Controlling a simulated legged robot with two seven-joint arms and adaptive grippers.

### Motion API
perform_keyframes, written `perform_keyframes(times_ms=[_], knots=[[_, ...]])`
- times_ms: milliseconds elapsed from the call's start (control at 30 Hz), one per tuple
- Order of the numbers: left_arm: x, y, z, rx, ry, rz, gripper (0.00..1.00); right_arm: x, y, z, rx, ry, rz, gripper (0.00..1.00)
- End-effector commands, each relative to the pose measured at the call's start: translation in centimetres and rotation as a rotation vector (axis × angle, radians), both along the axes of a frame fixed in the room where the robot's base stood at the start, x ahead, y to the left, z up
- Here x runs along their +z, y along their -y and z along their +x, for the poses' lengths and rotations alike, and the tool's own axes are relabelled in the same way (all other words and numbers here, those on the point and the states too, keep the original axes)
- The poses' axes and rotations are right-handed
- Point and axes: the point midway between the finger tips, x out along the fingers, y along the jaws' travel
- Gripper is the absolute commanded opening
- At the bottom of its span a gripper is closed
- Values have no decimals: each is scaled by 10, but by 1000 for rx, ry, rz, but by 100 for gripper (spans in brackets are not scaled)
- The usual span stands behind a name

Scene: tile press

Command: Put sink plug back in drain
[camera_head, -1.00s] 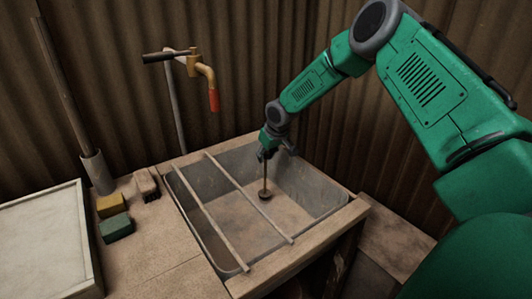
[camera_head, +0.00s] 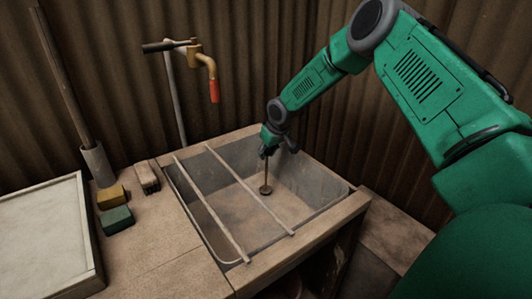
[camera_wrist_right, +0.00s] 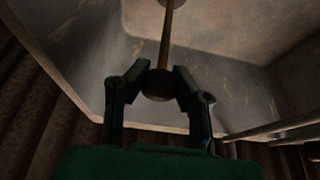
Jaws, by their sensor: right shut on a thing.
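The sink plug (camera_head: 266,190) is a dark round disc on a thin upright rod, low inside the grey sink basin (camera_head: 316,190). My right gripper (camera_head: 268,150) is above the basin near its back, shut on the top of the rod. In the right wrist view, the two fingers (camera_wrist_right: 159,82) close around the round knob at the rod's end, and the rod runs away to the disc at the top edge. The drain hole is not visible. I cannot tell whether the disc touches the basin floor. My left gripper is not in view.
Two thin metal bars (camera_head: 212,208) cross the left part of the basin. A tap with a red end (camera_head: 213,92) stands behind it. A yellow block (camera_head: 111,197), a green block (camera_head: 116,219) and a brush (camera_head: 147,178) lie left of the basin.

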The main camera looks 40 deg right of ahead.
Motion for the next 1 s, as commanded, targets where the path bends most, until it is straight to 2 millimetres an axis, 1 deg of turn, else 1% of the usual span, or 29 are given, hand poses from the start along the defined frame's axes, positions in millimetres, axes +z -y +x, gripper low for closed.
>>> perform_keyframes(times_ms=[300,333,400,667,767,867,1000], knots=[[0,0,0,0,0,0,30,-1,1,0,-1,1,0,0],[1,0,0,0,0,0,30,-1,1,0,-1,1,0,23],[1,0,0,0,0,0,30,-1,1,0,-1,1,0,44],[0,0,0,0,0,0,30,-2,1,-1,-1,0,1,44],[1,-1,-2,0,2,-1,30,1,1,-1,-1,1,1,44],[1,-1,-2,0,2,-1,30,10,0,-4,1,3,2,44],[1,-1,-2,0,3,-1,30,33,-1,-13,1,4,1,44]])
